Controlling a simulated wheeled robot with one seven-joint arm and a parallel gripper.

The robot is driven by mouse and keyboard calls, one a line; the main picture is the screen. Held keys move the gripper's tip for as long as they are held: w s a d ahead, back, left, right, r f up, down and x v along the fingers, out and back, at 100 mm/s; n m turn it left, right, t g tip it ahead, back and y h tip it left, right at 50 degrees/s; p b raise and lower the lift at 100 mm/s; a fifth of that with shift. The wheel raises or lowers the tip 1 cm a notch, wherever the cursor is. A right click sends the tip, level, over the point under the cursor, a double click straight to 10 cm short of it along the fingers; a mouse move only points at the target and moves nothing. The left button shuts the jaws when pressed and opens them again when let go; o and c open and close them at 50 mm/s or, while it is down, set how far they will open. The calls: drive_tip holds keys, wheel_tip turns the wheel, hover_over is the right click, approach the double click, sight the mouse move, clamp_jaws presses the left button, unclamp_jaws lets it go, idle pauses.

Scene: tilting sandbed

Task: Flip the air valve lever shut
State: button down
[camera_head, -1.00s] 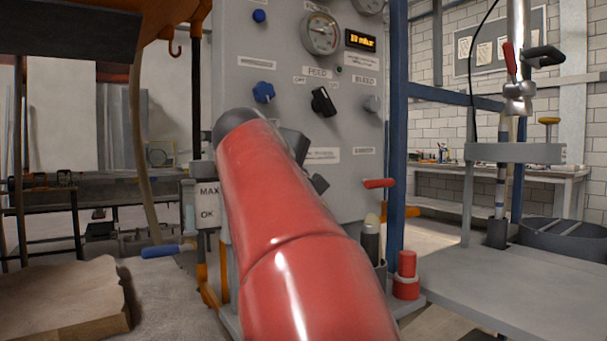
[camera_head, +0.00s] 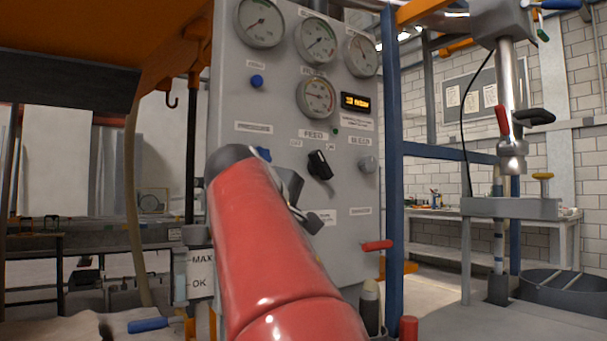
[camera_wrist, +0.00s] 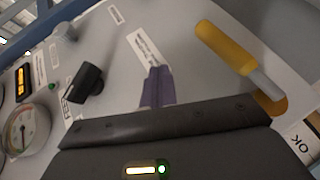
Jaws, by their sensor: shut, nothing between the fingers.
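A lever with a yellow handle (camera_wrist: 225,47) and a grey metal shank sits at the upper right in the wrist view, in front of the grey panel. I take it to be the air valve lever; in the head view it seems hidden behind my red arm. My gripper (camera_wrist: 157,78) is shut and empty. Its narrow fingertips lie left of the yellow handle, apart from it, near a white label (camera_wrist: 145,48). In the head view my gripper (camera_head: 314,221) shows as a dark shape before the lower panel.
The grey panel (camera_head: 235,85) carries gauges, a black knob (camera_head: 320,165) and a lit display (camera_head: 355,102). A red handle (camera_head: 377,245) juts out at its right edge by a blue post (camera_head: 392,180). A blue handle (camera_head: 147,325) lies lower left.

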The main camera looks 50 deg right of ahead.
drive_tip(key=s+a+r, duration=0.1)
drive_tip(key=s+r, duration=0.4)
drive_tip(key=r, duration=0.2)
drive_tip(key=shift+s+a+r, duration=0.15)
drive_tip(key=shift+a+r, duration=0.05)
drive_tip(key=shift+a, duration=0.2)
